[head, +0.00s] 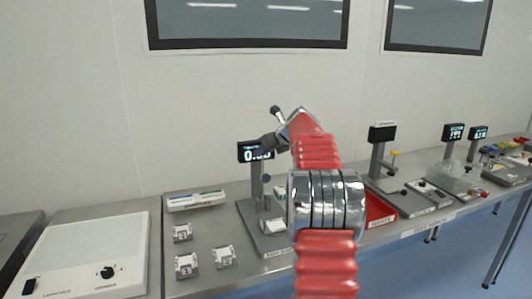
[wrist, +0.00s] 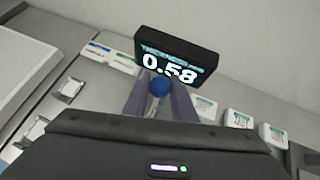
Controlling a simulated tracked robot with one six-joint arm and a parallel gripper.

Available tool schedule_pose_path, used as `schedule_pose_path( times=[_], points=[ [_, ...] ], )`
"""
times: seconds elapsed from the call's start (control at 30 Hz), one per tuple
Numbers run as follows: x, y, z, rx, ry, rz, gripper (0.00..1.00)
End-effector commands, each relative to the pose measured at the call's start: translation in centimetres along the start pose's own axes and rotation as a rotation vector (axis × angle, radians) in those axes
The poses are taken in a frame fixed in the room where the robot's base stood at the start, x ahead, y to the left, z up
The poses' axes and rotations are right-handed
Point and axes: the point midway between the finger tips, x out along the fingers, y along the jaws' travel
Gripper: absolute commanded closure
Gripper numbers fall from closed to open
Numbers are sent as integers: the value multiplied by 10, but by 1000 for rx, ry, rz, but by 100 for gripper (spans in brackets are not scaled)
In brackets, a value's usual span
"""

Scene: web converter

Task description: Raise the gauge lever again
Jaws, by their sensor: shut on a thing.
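The thickness gauge (head: 255,190) stands on the metal bench, with a black display (head: 247,152) at its top. My gripper (head: 268,145) is in front of the display and partly covers its digits. In the wrist view the display (wrist: 178,58) reads 0.58. The lever's round blue knob (wrist: 160,86) sits between the fingertips of my gripper (wrist: 160,92), which are shut on it. My arm hides part of the gauge's right side in the head view.
Several small labelled sample plates (head: 224,257) lie left of the gauge. A white light box (head: 85,258) stands at left. A red tray (head: 380,211) and another gauge stand (head: 379,160) are at right.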

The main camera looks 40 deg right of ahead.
Motion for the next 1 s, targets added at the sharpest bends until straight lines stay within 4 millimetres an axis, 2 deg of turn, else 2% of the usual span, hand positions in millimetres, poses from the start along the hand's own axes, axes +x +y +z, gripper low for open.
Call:
schedule_pose_path(
  times=[0.03, 0.23, 0.27, 0.5, 0.83, 1.0],
  points=[
    [1, -4, -5, 2, 8, -4, 100],
    [1, -4, -6, 2, 9, -3, 100],
    [1, -4, -6, 1, 9, -3, 74],
    [1, -1, -3, 0, 5, -1, 57],
    [-2, 0, -1, -1, 2, 0, 57],
    [-15, 0, -1, -1, 1, 0, 57]
  ],
)
